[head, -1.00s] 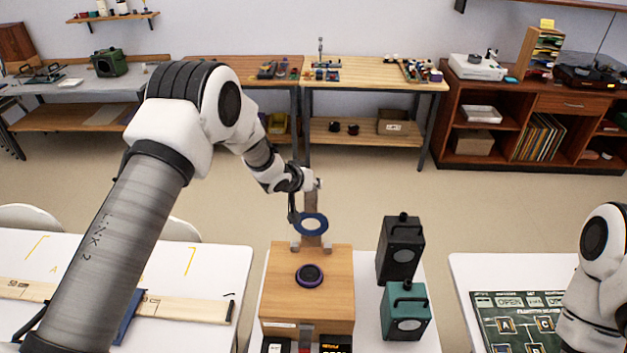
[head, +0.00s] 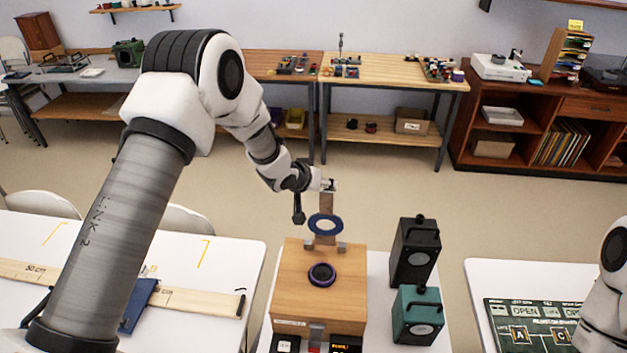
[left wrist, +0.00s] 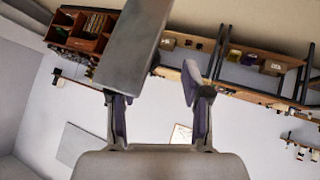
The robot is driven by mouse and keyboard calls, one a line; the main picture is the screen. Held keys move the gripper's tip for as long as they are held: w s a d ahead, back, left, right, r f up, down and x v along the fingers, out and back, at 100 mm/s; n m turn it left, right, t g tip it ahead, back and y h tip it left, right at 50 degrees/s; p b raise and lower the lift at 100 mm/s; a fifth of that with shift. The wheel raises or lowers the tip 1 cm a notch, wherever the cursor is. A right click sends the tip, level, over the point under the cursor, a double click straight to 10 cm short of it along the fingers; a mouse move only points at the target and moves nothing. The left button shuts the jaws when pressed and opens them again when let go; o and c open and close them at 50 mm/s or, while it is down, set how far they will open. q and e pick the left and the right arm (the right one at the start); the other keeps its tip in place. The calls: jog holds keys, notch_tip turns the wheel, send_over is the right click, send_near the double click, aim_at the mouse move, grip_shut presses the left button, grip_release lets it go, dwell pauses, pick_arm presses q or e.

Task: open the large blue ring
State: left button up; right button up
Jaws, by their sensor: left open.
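A large dark blue ring (head: 325,225) stands out from an upright wooden strip (head: 326,203) at the back of a wooden box (head: 291,292). A smaller purple-rimmed black round part (head: 322,274) lies on the box top. My left gripper (head: 328,185) is at the top of the strip, above and behind the ring. In the left wrist view my left gripper (left wrist: 155,100) is open, with a grey slab (left wrist: 137,45) beside its left finger. I cannot tell whether they touch. The ring is not recognisable there. My right gripper is out of view; only its arm shows.
A black speaker (head: 415,252) and a teal speaker (head: 418,315) stand right of the box. A green board (head: 523,325) lies on the right table. A ruler plank (head: 205,299) and a blue block (head: 139,305) are on the left table. Open floor lies behind.

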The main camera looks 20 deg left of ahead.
pick_arm(q)
jog(key=v, duration=0.8)
jog(key=shift+s+d+r, duration=0.15)
jog(key=shift+s+r, duration=0.05)
jog(key=shift+r, duration=0.05)
jog(key=shift+c, duration=1)
jog(key=c, duration=0.6)
jog(key=shift+w+r+m, duration=0.1)
jog(key=shift+r+m, duration=0.05)
jog(key=shift+m, duration=0.75)
grip_shut()
jog(key=s+d+m+t+h+b, duration=0.2)
jog(key=m+h, duration=0.1)
jog(key=m, duration=0.7)
jog(key=s+d+m+t+h+b, duration=0.1)
jog(key=s+d+m+h+b, duration=0.15)
jog(key=m, duration=0.85)
jog(key=s+a+f+m+t+h+b, duration=0.2)
jog(key=s+a+f+m+t+b, duration=0.25)
jog(key=s+f+b, duration=0.8)
jog(key=w+d+r+p, duration=0.1)
jog(key=w+r, duration=0.1)
jog(key=w, duration=0.5)
jog(key=w+d+r+p, duration=0.1)
jog(key=w+d+r, duration=0.1)
jog(key=w, duration=0.5)
jog(key=shift+w+d+n, duration=0.15)
jog(key=shift+w+n, duration=0.2)
jog(key=shift+n, duration=0.1)
